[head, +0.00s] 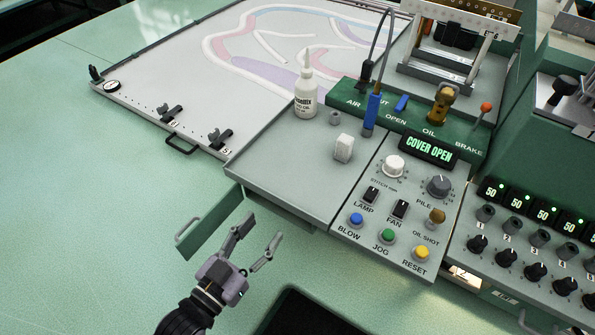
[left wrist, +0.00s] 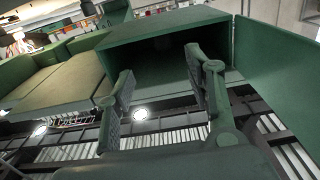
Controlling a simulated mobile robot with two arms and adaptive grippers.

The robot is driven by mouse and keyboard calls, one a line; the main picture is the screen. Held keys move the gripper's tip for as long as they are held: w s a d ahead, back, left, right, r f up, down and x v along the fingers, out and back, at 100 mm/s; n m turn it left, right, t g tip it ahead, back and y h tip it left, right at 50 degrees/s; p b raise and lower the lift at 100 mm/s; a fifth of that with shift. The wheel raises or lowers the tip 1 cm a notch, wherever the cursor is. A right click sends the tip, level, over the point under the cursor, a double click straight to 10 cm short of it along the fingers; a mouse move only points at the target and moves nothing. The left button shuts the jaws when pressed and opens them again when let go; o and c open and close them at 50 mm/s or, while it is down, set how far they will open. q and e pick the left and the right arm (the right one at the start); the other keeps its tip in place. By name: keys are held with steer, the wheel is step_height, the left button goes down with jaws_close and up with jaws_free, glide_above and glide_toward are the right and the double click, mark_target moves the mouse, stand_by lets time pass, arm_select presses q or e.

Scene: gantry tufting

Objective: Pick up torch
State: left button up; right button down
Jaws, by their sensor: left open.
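I cannot make out a torch in either view. My left gripper (head: 263,228) is open and empty, below the front edge of the grey control panel, beside an open green door (head: 208,219). In the left wrist view, the two fingers of my left gripper (left wrist: 160,64) are spread in front of an open green compartment (left wrist: 165,27). Its inside is dark, and what lies in it cannot be told. The green door also shows at the right of the left wrist view (left wrist: 275,65). My right gripper is not in view.
The control panel (head: 290,190) carries a white bottle (head: 305,97), a small white block (head: 344,148), a blue-handled tool (head: 372,112), knobs and coloured buttons. A display reads COVER OPEN (head: 428,150). A white patterned bed (head: 190,75) lies behind. The green floor at left is clear.

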arm_select(q)
steer(key=p+x, duration=0.1)
steer(key=x, duration=0.7)
steer(key=shift+w+d+p, duration=0.2)
steer(key=shift+w+p, duration=0.15)
steer(key=shift+p, duration=0.05)
steer(key=shift+w+d+r, duration=0.1)
steer(key=shift+w+r, duration=0.05)
steer(key=p+x, duration=0.1)
steer(key=x, duration=0.1)
steer(key=p+x, duration=0.1)
steer(key=x, duration=0.1)
steer(key=shift+w, duration=0.55)
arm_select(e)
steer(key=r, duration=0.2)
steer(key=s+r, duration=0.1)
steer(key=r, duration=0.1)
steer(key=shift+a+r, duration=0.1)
arm_select(q)
steer(key=shift+c, duration=0.3)
steer(key=c, duration=0.5)
jaws_close()
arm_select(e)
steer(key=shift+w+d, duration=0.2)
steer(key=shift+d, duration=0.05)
